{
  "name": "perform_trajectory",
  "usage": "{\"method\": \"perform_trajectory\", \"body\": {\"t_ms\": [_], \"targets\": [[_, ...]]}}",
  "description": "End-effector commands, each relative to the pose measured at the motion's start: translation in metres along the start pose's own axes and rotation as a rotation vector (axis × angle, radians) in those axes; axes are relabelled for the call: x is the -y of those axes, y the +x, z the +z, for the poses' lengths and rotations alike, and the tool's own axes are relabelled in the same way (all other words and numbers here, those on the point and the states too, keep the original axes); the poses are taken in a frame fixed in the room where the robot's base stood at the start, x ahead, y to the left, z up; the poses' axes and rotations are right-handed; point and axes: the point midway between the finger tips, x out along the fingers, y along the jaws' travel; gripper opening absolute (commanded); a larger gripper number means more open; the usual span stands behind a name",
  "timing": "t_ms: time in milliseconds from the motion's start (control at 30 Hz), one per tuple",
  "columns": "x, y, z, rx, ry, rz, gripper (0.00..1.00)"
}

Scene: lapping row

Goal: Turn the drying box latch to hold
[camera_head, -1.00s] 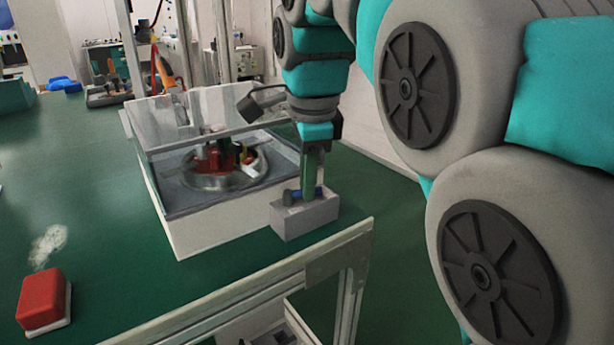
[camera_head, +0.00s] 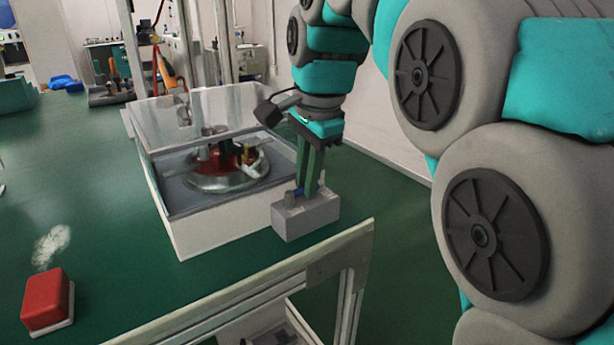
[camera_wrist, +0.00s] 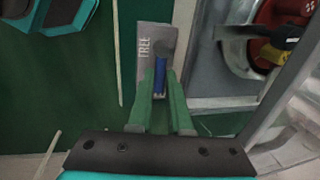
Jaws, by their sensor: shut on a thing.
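The drying box (camera_head: 205,235) is a white case with a clear lid, on the green surface left of my gripper. A grey latch block (camera_head: 306,218) stands at its near right corner. The blue latch handle (camera_head: 292,197) sits on top of the block. My gripper (camera_head: 308,188) reaches down from above and is shut on the handle. In the wrist view, the green fingers (camera_wrist: 160,100) close around the blue handle (camera_wrist: 160,75), which lies roughly along the grey block (camera_wrist: 150,45). Lettering that seems to read FREE is beside it; any other marking is hidden.
A metal frame (camera_head: 250,290) crosses the foreground. A red block-shaped item (camera_head: 46,300) on a white base and a pale smear (camera_head: 52,245) are at left. A round metal dish with red parts (camera_head: 228,172) is inside the box. The green surface at left is mostly clear.

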Motion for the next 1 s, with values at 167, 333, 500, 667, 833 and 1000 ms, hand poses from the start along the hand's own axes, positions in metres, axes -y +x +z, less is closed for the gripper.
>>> {"method": "perform_trajectory", "body": {"t_ms": [167,333,500,667,833,1000], "targets": [[0.0004,-0.0001,0.0,0.0,0.0,-0.001,0.0],[0.0003,-0.0001,0.0,0.0,0.001,-0.001,0.32],[0.0002,-0.0002,0.0001,0.0,0.001,-0.001,0.47],[0.0005,-0.0002,0.0001,0.0,0.001,-0.002,0.47],[0.0007,-0.0003,0.0001,0.0,0.001,-0.003,0.47],[0.0,-0.0004,0.0002,-0.005,0.022,-0.003,0.47]]}}
